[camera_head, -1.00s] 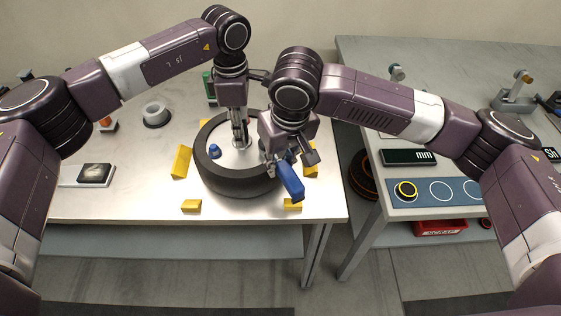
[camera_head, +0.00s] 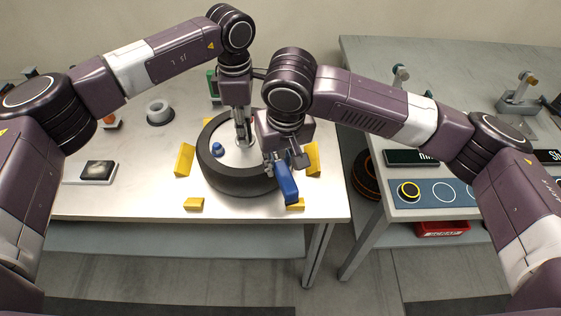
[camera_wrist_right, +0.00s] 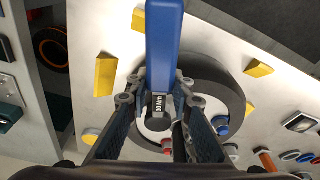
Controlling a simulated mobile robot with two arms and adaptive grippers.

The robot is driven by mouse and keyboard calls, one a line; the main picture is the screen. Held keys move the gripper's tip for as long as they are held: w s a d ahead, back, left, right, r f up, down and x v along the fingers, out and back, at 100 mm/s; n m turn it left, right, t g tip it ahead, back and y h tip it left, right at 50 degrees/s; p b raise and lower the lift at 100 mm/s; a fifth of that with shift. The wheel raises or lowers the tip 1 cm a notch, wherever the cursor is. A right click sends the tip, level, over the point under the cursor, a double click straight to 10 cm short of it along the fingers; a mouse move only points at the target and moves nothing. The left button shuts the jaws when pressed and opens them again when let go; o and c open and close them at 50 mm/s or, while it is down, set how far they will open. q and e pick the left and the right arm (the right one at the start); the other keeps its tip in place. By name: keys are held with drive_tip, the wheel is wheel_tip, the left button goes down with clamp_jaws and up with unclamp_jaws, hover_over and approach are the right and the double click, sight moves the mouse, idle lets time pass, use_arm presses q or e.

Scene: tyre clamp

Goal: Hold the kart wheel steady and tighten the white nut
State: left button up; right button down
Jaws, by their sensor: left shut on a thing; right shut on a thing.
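The kart wheel (camera_head: 230,183), a black tyre with a silver disc, lies flat on the left table. My left gripper (camera_head: 241,143) points down at its middle and is shut on the hub; the exact contact is hard to see. My right gripper (camera_head: 275,155) is shut on a blue-handled torque tool (camera_head: 286,184) over the wheel's right side. In the right wrist view the tool (camera_wrist_right: 163,45) reads "10 Nm", with the wheel (camera_wrist_right: 228,85) behind it. A blue nut (camera_head: 217,149) sits on the disc, and a red one (camera_wrist_right: 167,144) shows in the wrist view. I cannot make out the white nut.
Yellow blocks (camera_head: 185,159) stand around the wheel. A grey ring-shaped part (camera_head: 159,112) and a small display (camera_head: 97,171) lie to the left.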

use_arm(q)
drive_tip(key=shift+r, duration=0.1)
use_arm(e)
drive_tip(key=shift+s+a+m, duration=0.2)
drive_tip(key=shift+a+m, duration=0.65)
drive_tip(key=shift+m, duration=0.55)
idle(0.7)
drive_tip(key=shift+a+f+m+h, duration=0.1)
drive_tip(key=shift+a+m+h, duration=0.1)
drive_tip(key=shift+m+h, duration=0.1)
